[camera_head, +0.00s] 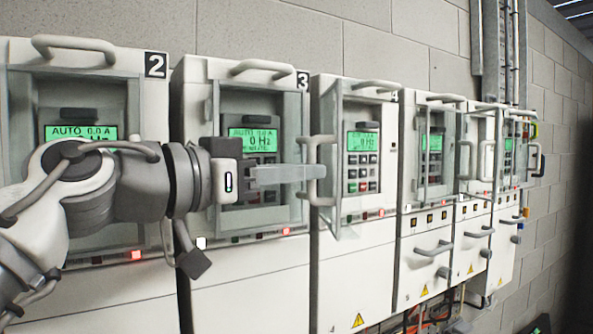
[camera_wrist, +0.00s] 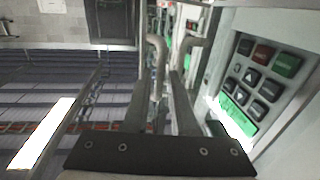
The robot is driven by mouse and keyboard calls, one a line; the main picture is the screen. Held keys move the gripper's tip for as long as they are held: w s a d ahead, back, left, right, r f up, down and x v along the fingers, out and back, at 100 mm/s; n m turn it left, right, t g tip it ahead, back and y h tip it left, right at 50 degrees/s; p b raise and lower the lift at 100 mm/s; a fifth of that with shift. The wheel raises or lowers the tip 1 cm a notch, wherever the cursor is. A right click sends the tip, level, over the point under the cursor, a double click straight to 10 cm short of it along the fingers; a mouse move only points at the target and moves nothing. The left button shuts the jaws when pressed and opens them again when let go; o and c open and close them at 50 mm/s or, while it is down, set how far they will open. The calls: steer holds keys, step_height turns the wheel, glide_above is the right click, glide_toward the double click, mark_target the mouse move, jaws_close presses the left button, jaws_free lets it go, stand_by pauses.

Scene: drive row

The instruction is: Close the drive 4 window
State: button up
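Drive 4 (camera_head: 361,222) is the cabinet right of centre in the head view. Its window (camera_head: 337,105) is a clear framed pane, swung out from the cabinet front on the left of a lit green display and keypad. Its curved handle (camera_head: 312,150) sticks out on the pane's outer side. My gripper (camera_head: 318,172) reaches from the left with its fingertips at this handle. In the wrist view, the two fingers (camera_wrist: 164,85) stand apart with the handle bar (camera_wrist: 157,60) between them. Firm contact cannot be made out. The drive 4 keypad (camera_wrist: 262,75) shows at right.
Drive 3 (camera_head: 250,265), with its window handle (camera_head: 263,68), stands behind my gripper. Drive 2 (camera_head: 105,290) is at left, partly behind my arm. More drives (camera_head: 425,255) with protruding handles stand to the right.

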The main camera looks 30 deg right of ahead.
jaws_close()
stand_by(1.1)
